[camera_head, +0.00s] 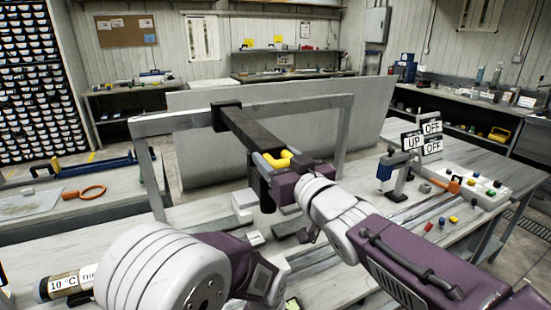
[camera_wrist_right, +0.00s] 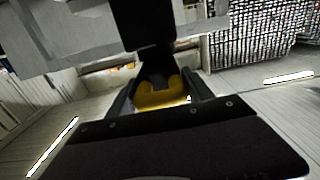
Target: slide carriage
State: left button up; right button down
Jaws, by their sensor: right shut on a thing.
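A grey gantry frame (camera_head: 170,122) stands over the bench. A dark arm (camera_head: 246,128), apparently the carriage, runs from a black clamp (camera_head: 226,108) on its top rail towards me. A yellow handle (camera_head: 284,156) is near the dark arm's close end. My right gripper (camera_head: 272,162) is shut on this handle. The wrist view shows the yellow handle (camera_wrist_right: 160,97) between the two fingers, with a black part (camera_wrist_right: 150,25) beyond it. My left arm fills the lower left of the head view; its gripper does not show.
A pale curved panel (camera_head: 215,165) stands behind the frame. On the bench to the right are a small press-like stand (camera_head: 400,175), signs reading UP and OFF (camera_head: 432,128), and a button panel (camera_head: 480,187). Small white blocks (camera_head: 243,203) lie below the dark arm.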

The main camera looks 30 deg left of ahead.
jog(key=c, duration=0.5)
grip_release()
jog(key=shift+w+d, duration=0.1)
jog(key=v, duration=0.9)
jog(key=shift+b, duration=0.3)
